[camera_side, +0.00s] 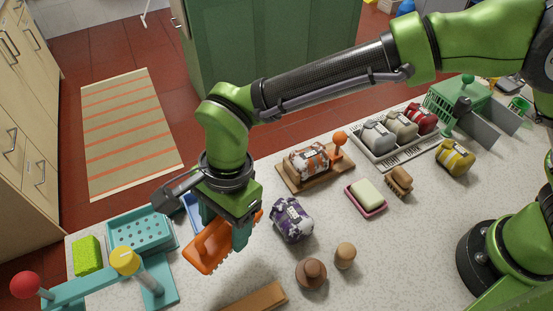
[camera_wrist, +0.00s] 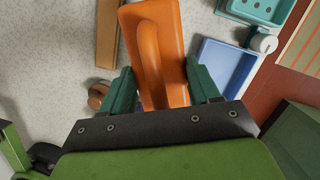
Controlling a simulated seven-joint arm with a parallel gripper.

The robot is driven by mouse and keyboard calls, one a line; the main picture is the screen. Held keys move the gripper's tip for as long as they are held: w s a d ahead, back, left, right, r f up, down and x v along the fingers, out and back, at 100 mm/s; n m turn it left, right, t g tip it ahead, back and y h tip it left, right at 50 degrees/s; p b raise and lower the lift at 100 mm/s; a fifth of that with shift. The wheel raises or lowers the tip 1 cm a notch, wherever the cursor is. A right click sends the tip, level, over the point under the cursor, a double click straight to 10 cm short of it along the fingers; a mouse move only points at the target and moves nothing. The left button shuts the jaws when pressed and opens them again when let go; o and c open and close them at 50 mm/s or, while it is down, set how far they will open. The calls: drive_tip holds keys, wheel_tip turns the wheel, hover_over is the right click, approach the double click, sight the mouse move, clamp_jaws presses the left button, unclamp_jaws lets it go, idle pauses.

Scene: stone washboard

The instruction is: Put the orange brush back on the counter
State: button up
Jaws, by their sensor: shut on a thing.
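My gripper (camera_side: 222,222) is shut on the orange brush (camera_side: 207,247). The brush is tilted in the side view, and it seems to be held above the speckled counter (camera_side: 345,285). In the wrist view the orange brush (camera_wrist: 152,45) shows its handle between the two teal fingers of my gripper (camera_wrist: 160,85). Part of the brush is hidden behind the fingers in the side view. I cannot tell exactly how high it is above the counter.
A teal perforated tray (camera_side: 142,232) and a yellow-green sponge (camera_side: 87,256) stand to the left. A blue tray (camera_wrist: 228,70) is beside the brush. A purple-white bundle (camera_side: 292,219), brown knobs (camera_side: 311,273) and a wooden block (camera_side: 259,299) lie nearby. Bare counter shows at the front right.

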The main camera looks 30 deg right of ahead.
drive_tip(key=shift+f+m, duration=0.25)
drive_tip(key=shift+m, duration=0.05)
drive_tip(key=shift+w+d+x, duration=0.1)
drive_tip(key=shift+d+x, duration=0.1)
drive_tip(key=shift+x, duration=0.85)
drive_tip(key=shift+w+d+x, duration=0.1)
drive_tip(key=shift+d+x, duration=0.1)
drive_tip(key=shift+x, duration=0.8)
drive_tip(key=shift+w+d+x, duration=0.1)
drive_tip(key=shift+d+x, duration=0.1)
drive_tip(key=shift+x, duration=0.85)
drive_tip(key=shift+f, duration=0.7)
drive_tip(key=o, duration=1.3)
